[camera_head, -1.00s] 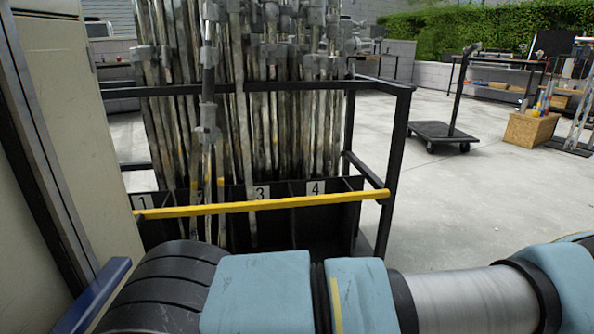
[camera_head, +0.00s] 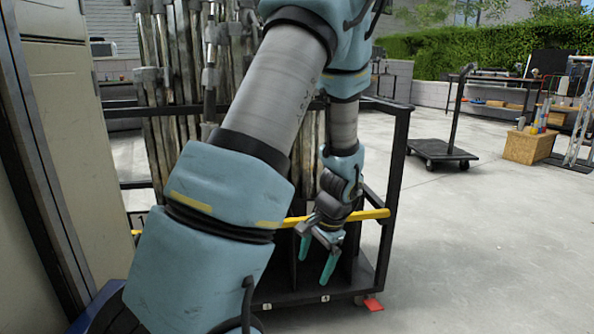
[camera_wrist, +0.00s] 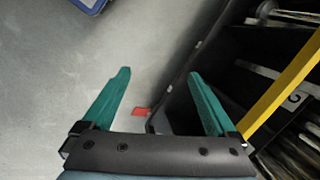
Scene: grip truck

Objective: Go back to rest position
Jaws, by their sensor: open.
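My gripper (camera_head: 317,258) is open and empty, with its two teal fingers apart. In the head view it hangs in front of the right part of a black wheeled rack (camera_head: 401,150), near the rack's yellow bar (camera_head: 374,214). In the wrist view the teal fingers of my gripper (camera_wrist: 155,98) point over the grey floor and the rack's lower edge. The yellow bar (camera_wrist: 282,88) crosses the right side of that view. My arm hides much of the rack and its metal poles in the head view.
Several metal poles (camera_head: 158,90) stand in the rack. A red piece (camera_head: 373,303) lies on the floor by the rack's wheel. A black cart (camera_head: 441,152) and a wooden box (camera_head: 528,147) stand farther right. A tall panel (camera_head: 65,130) closes the left.

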